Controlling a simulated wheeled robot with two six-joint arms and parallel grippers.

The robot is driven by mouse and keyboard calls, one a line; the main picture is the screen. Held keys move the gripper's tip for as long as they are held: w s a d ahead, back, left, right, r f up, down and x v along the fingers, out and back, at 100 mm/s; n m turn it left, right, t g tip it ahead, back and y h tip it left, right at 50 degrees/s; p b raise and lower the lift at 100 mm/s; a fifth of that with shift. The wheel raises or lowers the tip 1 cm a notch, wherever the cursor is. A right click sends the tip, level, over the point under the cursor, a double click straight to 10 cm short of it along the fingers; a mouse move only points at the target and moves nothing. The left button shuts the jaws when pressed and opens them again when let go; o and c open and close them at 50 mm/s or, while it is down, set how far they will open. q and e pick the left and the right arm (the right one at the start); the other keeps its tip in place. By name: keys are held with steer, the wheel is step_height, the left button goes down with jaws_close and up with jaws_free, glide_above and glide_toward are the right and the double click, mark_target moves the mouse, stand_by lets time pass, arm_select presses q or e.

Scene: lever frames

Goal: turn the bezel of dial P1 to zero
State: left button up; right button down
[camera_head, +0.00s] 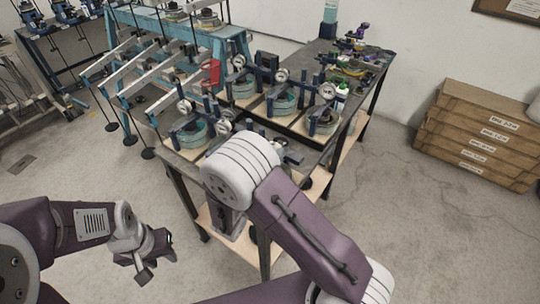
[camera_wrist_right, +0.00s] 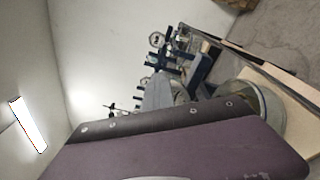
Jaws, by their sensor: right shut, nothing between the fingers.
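Several round white dials stand on blue-framed test rigs on the dark bench. One dial (camera_head: 184,106) is at the left rig, one (camera_head: 239,61) at the back left, one (camera_head: 282,75) in the middle and one (camera_head: 327,91) at the right. Their labels are too small to read, so I cannot tell which is P1. A dial (camera_wrist_right: 156,40) also shows in the right wrist view. My left gripper (camera_head: 156,264) hangs over the floor, well short of the bench, its fingers apart and empty. My right arm reaches toward the bench's near edge; its fingers are hidden.
The bench (camera_head: 177,168) has a lower wooden shelf. Left of it, long lever arms with hanging weights (camera_head: 148,153) stick out from a blue frame. Stacked brown boxes (camera_head: 478,135) stand by the right wall. The floor between bench and boxes is clear.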

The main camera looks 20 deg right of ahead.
steer(key=shift+s+d+f+b, duration=0.2)
steer(key=shift+f+b, duration=0.4)
steer(key=shift+b, duration=0.25)
steer(key=shift+s+d+f+b, duration=0.15)
steer(key=shift+f+b, duration=0.4)
steer(key=shift+b, duration=0.3)
steer(key=shift+f, duration=0.1)
steer(key=shift+s+d+b, duration=0.15)
steer(key=shift+s+b, duration=0.05)
steer(key=shift+b, duration=0.2)
steer(key=v, duration=0.6)
steer(key=shift+d, duration=0.1)
